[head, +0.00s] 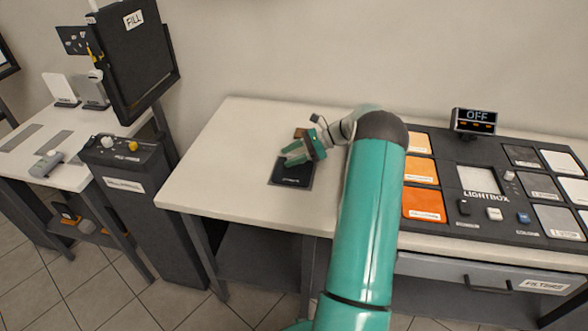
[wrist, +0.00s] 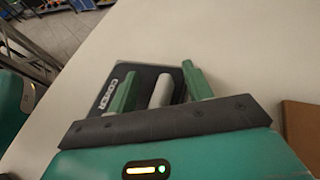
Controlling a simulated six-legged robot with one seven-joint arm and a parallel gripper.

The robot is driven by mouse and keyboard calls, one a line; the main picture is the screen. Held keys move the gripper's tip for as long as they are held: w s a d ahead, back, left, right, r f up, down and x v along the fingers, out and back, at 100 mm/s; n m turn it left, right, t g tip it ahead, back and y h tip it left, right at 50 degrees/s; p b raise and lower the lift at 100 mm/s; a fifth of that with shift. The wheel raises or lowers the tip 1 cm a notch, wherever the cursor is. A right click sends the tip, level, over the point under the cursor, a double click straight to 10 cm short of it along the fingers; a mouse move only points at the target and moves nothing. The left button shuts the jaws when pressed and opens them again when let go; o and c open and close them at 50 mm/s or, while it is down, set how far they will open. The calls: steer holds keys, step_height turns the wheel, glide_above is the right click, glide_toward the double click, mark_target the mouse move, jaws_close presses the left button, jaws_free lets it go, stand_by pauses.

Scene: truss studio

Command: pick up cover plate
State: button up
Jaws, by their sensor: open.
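The cover plate (head: 293,174) is a dark, flat plate lying on the white table. In the wrist view the cover plate (wrist: 104,92) shows a white "COVER" label and a pale grey, rod-like handle (wrist: 161,90). My gripper (head: 297,154) is over the plate's far part in the head view and hides some of it. In the wrist view my gripper (wrist: 160,77) is open, with one green finger on each side of the handle. Gaps show between the handle and both fingers. I cannot tell how high the fingertips are above the plate.
A small brown block (head: 300,133) lies just behind my gripper; it also shows in the wrist view (wrist: 301,128). The lightbox panel (head: 480,180) with orange and grey filters is at the right. A dark "FILL" panel (head: 133,60) stands at the left. The table's left part is clear.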

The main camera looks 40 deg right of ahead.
jaws_close()
stand_by(0.4)
